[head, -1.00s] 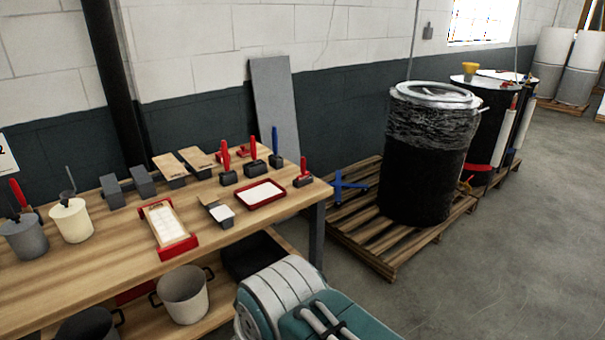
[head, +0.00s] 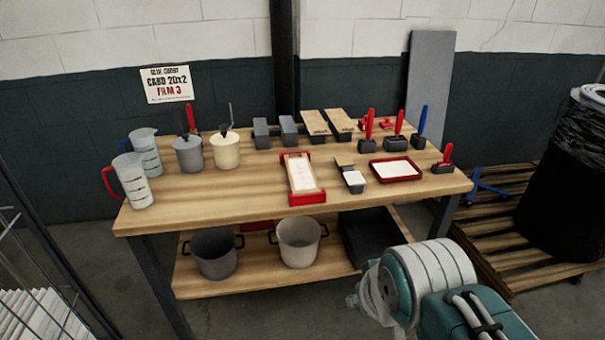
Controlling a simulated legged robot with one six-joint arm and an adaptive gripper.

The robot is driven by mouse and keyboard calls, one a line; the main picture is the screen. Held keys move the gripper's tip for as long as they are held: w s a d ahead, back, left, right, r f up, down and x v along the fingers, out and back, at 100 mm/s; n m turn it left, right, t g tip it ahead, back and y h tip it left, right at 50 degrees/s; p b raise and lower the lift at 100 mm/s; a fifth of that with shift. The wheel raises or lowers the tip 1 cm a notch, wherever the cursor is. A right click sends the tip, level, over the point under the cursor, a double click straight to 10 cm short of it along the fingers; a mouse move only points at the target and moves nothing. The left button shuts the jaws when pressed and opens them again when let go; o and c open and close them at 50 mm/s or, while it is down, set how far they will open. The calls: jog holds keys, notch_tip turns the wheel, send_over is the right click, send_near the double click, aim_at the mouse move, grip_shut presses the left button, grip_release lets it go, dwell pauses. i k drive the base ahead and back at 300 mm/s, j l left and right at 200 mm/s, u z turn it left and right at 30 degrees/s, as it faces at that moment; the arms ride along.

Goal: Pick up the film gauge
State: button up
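No object is clearly marked as the film gauge, and I cannot tell for certain which one it is. Small red pieces (head: 362,125) lie at the back of the wooden workbench (head: 225,207), right of two wood-topped blocks (head: 326,123). A pale card in a red-ended holder (head: 302,177) lies near the middle of the bench. A small grey piece with a white face (head: 354,178) lies to its right, beside a red-rimmed white tray (head: 395,169). My arm shows in front of the bench at lower right, apart from these things. My gripper's fingers do not show.
Measuring jugs (head: 133,181) and pots (head: 225,152) stand at the bench's left. Red- and blue-handled tools (head: 399,130) stand at the right. A wire cage (head: 40,270) is at left, a pallet (head: 520,250) with a black drum (head: 570,190) at right.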

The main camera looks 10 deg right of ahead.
aim_at(445, 163)
jog(key=i+l, duration=0.4)
jog(key=l, duration=0.15)
jog(key=i+l, duration=0.4)
jog(key=l, duration=0.15)
jog(key=i+l, duration=0.4)
jog(key=l, duration=0.2)
jog(key=i+l, duration=0.4)
jog(key=l, duration=0.15)
jog(key=k+z, duration=0.05)
